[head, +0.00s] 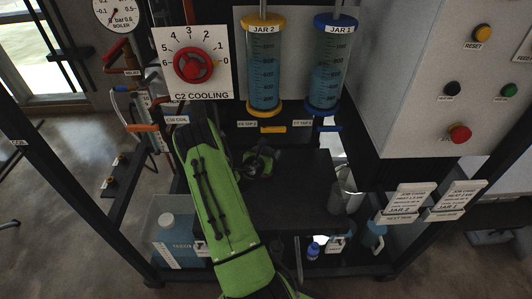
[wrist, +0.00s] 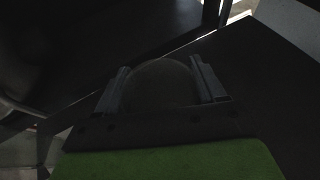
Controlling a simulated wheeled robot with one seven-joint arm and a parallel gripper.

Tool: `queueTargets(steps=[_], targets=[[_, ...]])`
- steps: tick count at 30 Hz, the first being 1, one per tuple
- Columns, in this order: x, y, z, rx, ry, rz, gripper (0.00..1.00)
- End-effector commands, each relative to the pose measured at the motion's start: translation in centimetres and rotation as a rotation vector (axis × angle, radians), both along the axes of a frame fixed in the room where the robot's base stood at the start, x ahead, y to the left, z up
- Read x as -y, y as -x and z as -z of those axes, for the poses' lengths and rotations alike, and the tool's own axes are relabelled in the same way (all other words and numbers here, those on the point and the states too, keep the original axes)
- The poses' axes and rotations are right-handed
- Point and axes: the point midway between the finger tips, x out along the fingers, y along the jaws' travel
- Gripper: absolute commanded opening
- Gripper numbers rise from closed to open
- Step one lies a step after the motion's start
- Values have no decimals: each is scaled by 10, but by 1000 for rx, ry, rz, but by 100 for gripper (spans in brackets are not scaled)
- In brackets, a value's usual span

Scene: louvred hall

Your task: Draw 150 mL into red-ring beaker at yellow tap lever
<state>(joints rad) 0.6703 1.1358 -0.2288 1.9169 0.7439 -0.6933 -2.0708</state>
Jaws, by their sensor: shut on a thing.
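The yellow tap lever (head: 273,129) is under the yellow-rimmed JAR 2 (head: 264,80), which holds bluish liquid. My gripper (head: 258,164) is low in front of the taps, over the dark shelf (head: 300,200), below and slightly left of the yellow lever and apart from it. In the wrist view my gripper (wrist: 164,88) is shut on a dark rounded thing (wrist: 160,85) between its two fingers. It is too dark to tell if this is the beaker. No red ring shows, and no liquid level can be read.
The blue-rimmed JAR 1 (head: 326,75) and its blue lever (head: 328,128) are to the right. A metal pail (head: 347,192) stands at the shelf's right. The C2 COOLING dial (head: 193,65) is at left, a button panel (head: 465,80) at right. Bare shelf lies between gripper and pail.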

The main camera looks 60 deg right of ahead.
Motion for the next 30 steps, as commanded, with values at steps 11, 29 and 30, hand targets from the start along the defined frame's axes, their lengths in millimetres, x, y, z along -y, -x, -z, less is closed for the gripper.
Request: queueTargets(steps=[11, 29, 30], targets=[[0, 0, 1, 0, 0, 0, 95], [-100, 7, -44, -5, -2, -3, 95], [-105, 7, -45, -3, -2, -3, 95]])
